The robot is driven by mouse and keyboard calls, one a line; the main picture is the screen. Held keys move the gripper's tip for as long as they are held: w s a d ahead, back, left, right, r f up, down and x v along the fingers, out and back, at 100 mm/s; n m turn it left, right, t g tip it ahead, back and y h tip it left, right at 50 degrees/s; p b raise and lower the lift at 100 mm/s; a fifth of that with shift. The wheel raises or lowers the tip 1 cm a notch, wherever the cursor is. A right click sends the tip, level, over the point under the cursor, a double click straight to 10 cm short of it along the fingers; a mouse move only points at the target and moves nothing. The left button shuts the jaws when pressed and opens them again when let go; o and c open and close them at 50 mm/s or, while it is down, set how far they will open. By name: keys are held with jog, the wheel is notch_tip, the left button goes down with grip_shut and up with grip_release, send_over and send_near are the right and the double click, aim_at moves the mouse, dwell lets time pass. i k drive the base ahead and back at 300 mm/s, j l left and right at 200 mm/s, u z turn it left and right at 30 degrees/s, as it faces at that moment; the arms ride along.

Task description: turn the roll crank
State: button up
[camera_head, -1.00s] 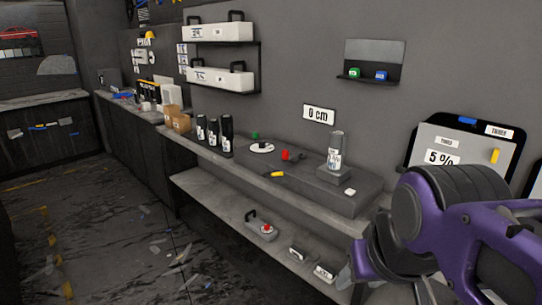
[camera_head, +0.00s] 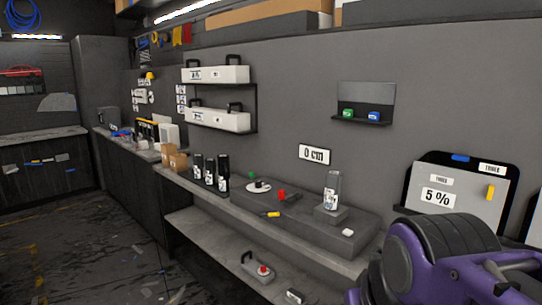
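On the counter, a dark grey raised block (camera_head: 340,231) stands under a white "0 cm" sign (camera_head: 314,154). On it sit a white disc (camera_head: 257,188) with a green knob (camera_head: 252,175) and a small red part (camera_head: 282,195) with a dark piece beside it. I cannot tell for sure which of these is the roll crank. My purple and dark grey arm fills the lower right, to the right of the block and apart from it. My gripper's fingertips are not visible.
A labelled bottle (camera_head: 332,189) stands on the block, with a yellow-handled tool (camera_head: 270,215) near its front edge. Several black bottles (camera_head: 209,173) stand to the left. A "5 %" board (camera_head: 437,197) leans at the right. The floor at left is littered with scraps.

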aim_at(290, 198)
jog(key=i+j+z, duration=0.25)
jog(key=i+j, duration=0.2)
jog(key=i+j+z, duration=0.25)
jog(key=i+j, duration=0.25)
